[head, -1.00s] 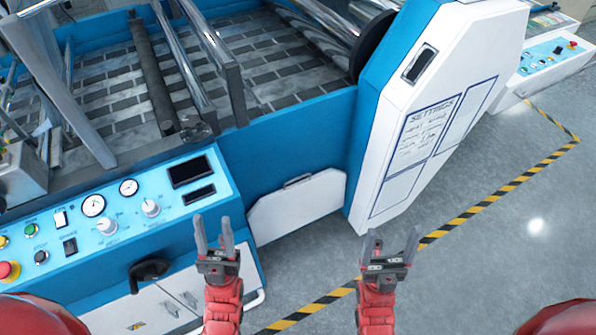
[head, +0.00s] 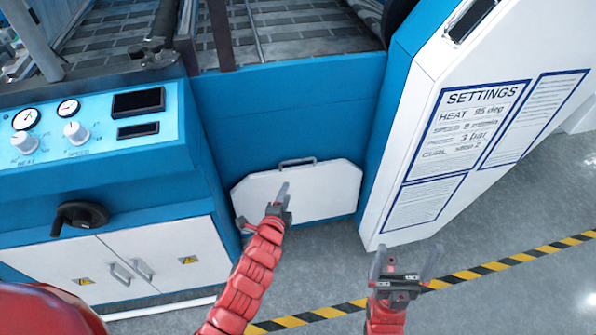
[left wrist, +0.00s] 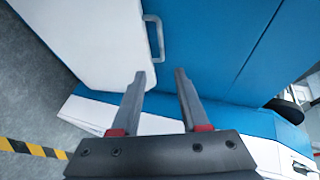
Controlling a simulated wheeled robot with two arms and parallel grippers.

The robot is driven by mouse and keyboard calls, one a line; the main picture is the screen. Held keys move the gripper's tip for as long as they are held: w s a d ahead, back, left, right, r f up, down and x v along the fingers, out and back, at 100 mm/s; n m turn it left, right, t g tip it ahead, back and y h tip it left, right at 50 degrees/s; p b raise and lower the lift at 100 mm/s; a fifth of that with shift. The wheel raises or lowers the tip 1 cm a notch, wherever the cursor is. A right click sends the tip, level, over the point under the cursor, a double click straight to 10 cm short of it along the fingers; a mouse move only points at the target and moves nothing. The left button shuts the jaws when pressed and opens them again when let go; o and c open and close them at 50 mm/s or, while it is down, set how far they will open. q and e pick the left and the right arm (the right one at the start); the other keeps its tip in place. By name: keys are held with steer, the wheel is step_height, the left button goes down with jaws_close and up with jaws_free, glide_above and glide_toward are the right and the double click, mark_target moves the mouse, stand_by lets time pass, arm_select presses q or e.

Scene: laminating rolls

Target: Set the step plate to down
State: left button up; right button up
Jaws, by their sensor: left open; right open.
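The step plate (head: 310,188) is a white panel with cut corners, upright and flat against the blue machine front in the head view. A grey handle (head: 297,161) sits at its top edge. In the left wrist view the plate (left wrist: 90,40) is at the upper left and its handle (left wrist: 154,38) is just beyond the fingers. My left gripper (head: 283,192) is in front of the plate, below the handle; in the left wrist view its fingers (left wrist: 162,85) are apart with nothing between them. My right gripper (head: 408,262) is open and empty, right of the plate over the floor.
A blue control panel (head: 85,140) with knobs and a black crank (head: 80,217) is on the left, above white cabinet doors (head: 150,258). A white cabinet with a settings sheet (head: 470,125) stands on the right. Yellow-black tape (head: 330,310) crosses the open grey floor.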

arm_select(q)
steer(key=b, duration=0.1)
glide_above(298, 179)
steer(key=s, duration=0.2)
step_height(298, 179, down, 4)
steer(key=shift+x, duration=1.1)
steer(key=shift+a, duration=0.1)
steer(key=shift+c, duration=0.3)
jaws_close()
steer(key=shift+b, duration=0.3)
